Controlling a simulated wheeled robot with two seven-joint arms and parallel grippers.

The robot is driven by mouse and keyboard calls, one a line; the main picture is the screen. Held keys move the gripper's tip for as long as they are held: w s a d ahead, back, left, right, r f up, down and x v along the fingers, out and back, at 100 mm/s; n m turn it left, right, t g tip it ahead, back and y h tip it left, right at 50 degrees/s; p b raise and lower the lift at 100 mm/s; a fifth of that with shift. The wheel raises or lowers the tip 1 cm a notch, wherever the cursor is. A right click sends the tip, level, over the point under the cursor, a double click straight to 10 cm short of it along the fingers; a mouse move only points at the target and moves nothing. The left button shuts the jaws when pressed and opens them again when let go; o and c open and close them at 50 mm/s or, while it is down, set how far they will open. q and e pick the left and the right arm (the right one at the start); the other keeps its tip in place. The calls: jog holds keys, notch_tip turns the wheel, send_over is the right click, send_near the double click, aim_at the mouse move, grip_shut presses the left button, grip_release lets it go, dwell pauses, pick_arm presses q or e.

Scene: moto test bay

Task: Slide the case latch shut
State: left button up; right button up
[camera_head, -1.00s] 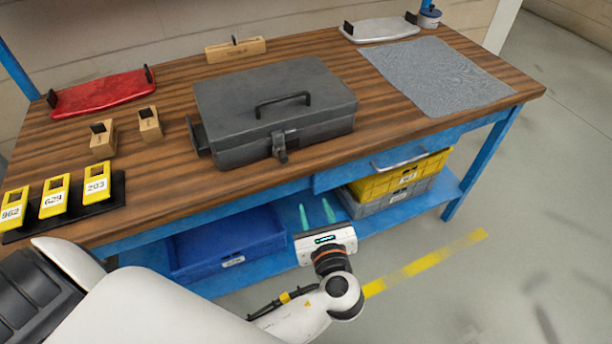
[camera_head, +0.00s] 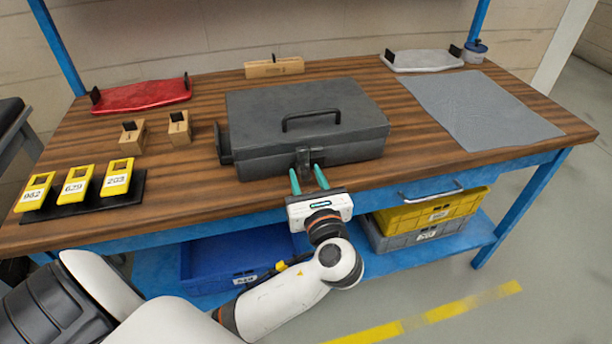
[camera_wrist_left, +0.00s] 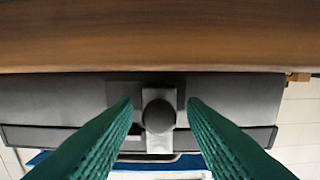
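The grey case (camera_head: 258,128) stands closed on the wooden workbench, its handle folded on the lid. The case latch (camera_head: 303,157) is on its front face, near the middle. In the left wrist view the latch (camera_wrist_left: 158,137) shows as a light plate with a dark round knob (camera_wrist_left: 158,115). My left gripper (camera_head: 308,180) is open in front of the latch, its green fingers pointing at the case. In the left wrist view its fingers (camera_wrist_left: 160,110) lie on either side of the knob, with gaps; contact is not visible. My right gripper is not in view.
Yellow numbered tags (camera_head: 75,187) stand on a black holder at the left. Wooden blocks (camera_head: 179,128), a red tray (camera_head: 140,96), a silver tray (camera_head: 424,61) and a grey mat (camera_head: 480,108) are around the case. A drawer handle (camera_head: 430,190) juts from the bench front.

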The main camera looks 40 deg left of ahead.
pick_arm(q)
jog(key=shift+w+a, duration=0.35)
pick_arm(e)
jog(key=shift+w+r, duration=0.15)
